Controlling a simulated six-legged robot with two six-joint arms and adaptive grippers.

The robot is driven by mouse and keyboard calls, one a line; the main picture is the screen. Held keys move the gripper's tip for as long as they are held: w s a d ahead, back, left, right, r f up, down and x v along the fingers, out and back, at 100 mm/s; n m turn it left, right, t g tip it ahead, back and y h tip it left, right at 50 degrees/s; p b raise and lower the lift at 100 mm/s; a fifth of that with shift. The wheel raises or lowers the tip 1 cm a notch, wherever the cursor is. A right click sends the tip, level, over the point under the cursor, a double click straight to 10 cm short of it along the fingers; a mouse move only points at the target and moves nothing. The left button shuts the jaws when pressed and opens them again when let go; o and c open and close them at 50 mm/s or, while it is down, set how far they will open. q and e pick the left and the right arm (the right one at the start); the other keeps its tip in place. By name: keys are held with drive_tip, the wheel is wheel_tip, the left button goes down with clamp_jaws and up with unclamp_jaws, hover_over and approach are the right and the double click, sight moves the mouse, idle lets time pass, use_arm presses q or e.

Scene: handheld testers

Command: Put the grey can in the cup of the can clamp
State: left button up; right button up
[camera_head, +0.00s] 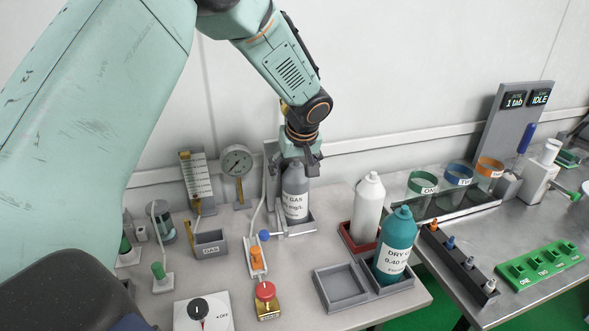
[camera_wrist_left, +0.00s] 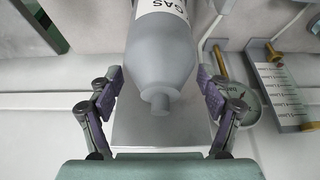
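The grey can (camera_head: 295,193) stands upright in the can clamp (camera_head: 308,226), inside its low cup, in front of the clamp's grey back plate. The can's label reads in part "GAS". My left gripper (camera_head: 296,168) is just above the can, pointing down, with its fingers about the can's top. In the left wrist view, the grey can (camera_wrist_left: 163,55) lies between the two spread fingers of my left gripper (camera_wrist_left: 160,88), with a gap on each side. The can's foot is hidden by the cup's front. My right gripper does not show.
A white can (camera_head: 368,205) stands in a red tray, and a teal can (camera_head: 395,245) stands beside an empty grey tray (camera_head: 342,284). Coloured rings stand at the right.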

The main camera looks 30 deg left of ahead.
use_arm(q)
drive_tip(key=shift+s, duration=0.1)
drive_tip(key=shift+r, duration=0.1)
drive_tip(key=shift+r, duration=0.35)
drive_tip(key=p+v, duration=0.1)
drive_tip(key=v, duration=1)
drive_tip(key=shift+p, duration=0.35)
drive_tip(key=shift+c, duration=0.4)
